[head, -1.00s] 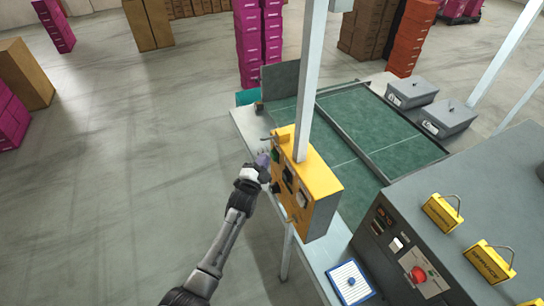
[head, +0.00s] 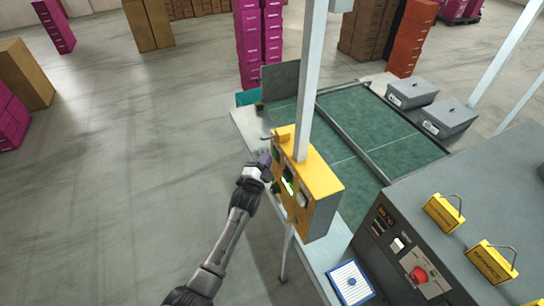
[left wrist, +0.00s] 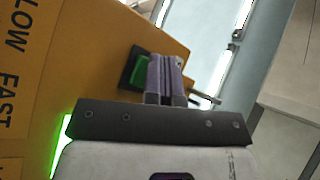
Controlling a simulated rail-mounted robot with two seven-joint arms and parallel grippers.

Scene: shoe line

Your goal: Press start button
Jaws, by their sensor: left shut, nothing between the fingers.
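The yellow control box (head: 318,178) hangs on a grey post, its button side facing left. In the left wrist view a green button (left wrist: 139,71) in a dark square frame sits on the yellow panel (left wrist: 95,60). My left gripper (head: 265,159) is at this panel, near its upper far part. In the left wrist view its shut, empty fingers (left wrist: 167,72) are right beside the green button and overlap its edge; I cannot tell whether they touch it. A bright green-white light (head: 288,185) glows on the panel. My right gripper is not in view.
A green-topped conveyor (head: 400,140) lies behind the box. A grey machine (head: 430,235) with a red mushroom button (head: 418,274) stands at the right.

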